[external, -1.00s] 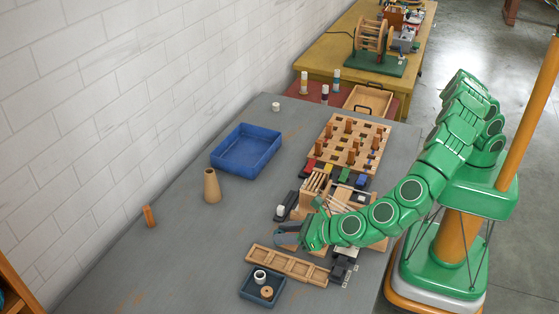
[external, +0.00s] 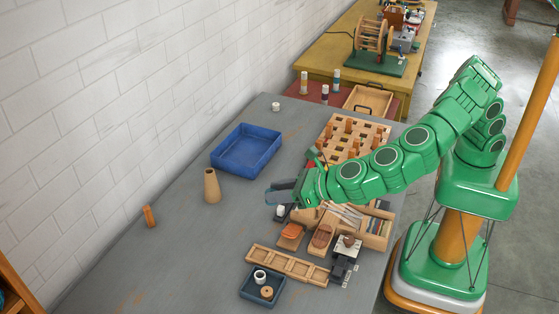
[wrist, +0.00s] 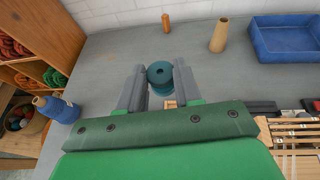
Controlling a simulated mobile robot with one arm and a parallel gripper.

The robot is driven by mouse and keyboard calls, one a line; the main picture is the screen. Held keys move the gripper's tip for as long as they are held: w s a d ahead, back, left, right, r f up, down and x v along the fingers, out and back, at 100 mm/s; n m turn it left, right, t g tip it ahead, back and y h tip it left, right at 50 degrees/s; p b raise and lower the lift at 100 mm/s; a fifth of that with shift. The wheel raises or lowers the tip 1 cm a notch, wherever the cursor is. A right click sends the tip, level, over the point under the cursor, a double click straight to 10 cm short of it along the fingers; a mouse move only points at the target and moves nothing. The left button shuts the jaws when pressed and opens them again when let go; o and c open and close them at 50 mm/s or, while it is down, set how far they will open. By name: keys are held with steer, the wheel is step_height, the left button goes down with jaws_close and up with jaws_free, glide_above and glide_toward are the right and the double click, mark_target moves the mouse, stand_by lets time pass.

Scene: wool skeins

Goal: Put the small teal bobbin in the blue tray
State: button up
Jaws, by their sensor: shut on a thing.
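The small teal bobbin (wrist: 160,77) sits between the two grey fingers of my gripper (wrist: 158,84) in the wrist view, its round top with a centre hole showing. My gripper is shut on it. In the external view my gripper (external: 279,193) is over the grey table, right of the tan cone; the bobbin cannot be made out clearly there. The blue tray (external: 243,156) lies beyond my gripper, up and to the left, and looks empty. It also shows at the upper right of the wrist view (wrist: 285,42).
A tan cone (external: 212,187) stands between my gripper and the wall, just in front of the blue tray. An orange peg (external: 150,216) stands farther left. A pegboard (external: 350,135) and wooden boxes crowd the right side. The table's left part is clear.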

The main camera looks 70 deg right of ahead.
steer(key=w+d+n+g+y, duration=0.4)
steer(key=w+d+n+y, duration=0.4)
steer(key=w+d, duration=1.2)
steer(key=s+d+n+g+y, duration=0.25)
steer(key=d+n+g, duration=0.35)
steer(key=d, duration=1.8)
steer(key=y, duration=0.1)
glide_above(247, 159)
steer(key=shift+f, duration=10.15)
steer(key=shift+f, duration=0.1)
